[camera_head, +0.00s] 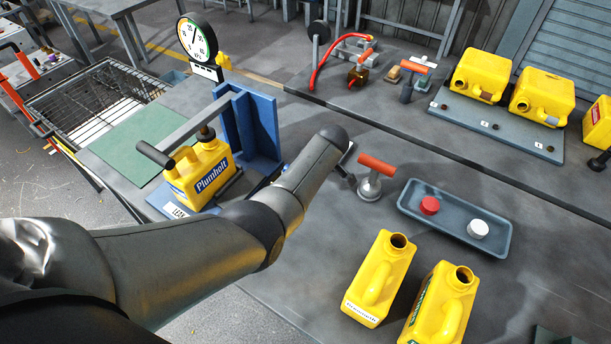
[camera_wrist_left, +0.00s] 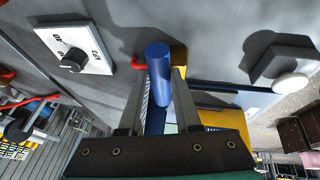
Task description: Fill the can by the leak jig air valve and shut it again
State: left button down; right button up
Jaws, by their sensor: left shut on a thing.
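A yellow can labelled Plumholt (camera_head: 203,172) stands in the blue leak jig (camera_head: 262,128). A grey bar with a black handle (camera_head: 155,154) runs over the can, with a dark plug at its neck. A round pressure gauge (camera_head: 196,38) stands behind. In the left wrist view my left gripper (camera_wrist_left: 161,88) is shut on a blue cylindrical handle (camera_wrist_left: 157,60), apparently the air valve's. Which way the valve is turned cannot be told. In the head view my left arm hides the gripper and handle. My right gripper is out of view.
A red-handled tool (camera_head: 375,174) and a tray (camera_head: 480,244) with a red and a white cap stand to the right. Two open yellow cans (camera_head: 381,279) (camera_head: 439,305) stand in front. More cans lie on a grey rack (camera_head: 470,115). A dial plate (camera_wrist_left: 75,48) is near the gripper.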

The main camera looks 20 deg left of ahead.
pick_arm(q)
jog(key=shift+a, duration=0.1)
jog(key=c, duration=0.6)
grip_release()
jog(key=shift+r, duration=0.1)
jog(key=p+v, duration=1.1)
jog(key=v, duration=0.4)
jog(key=shift+p, duration=0.4)
jog(key=shift+d, duration=0.2)
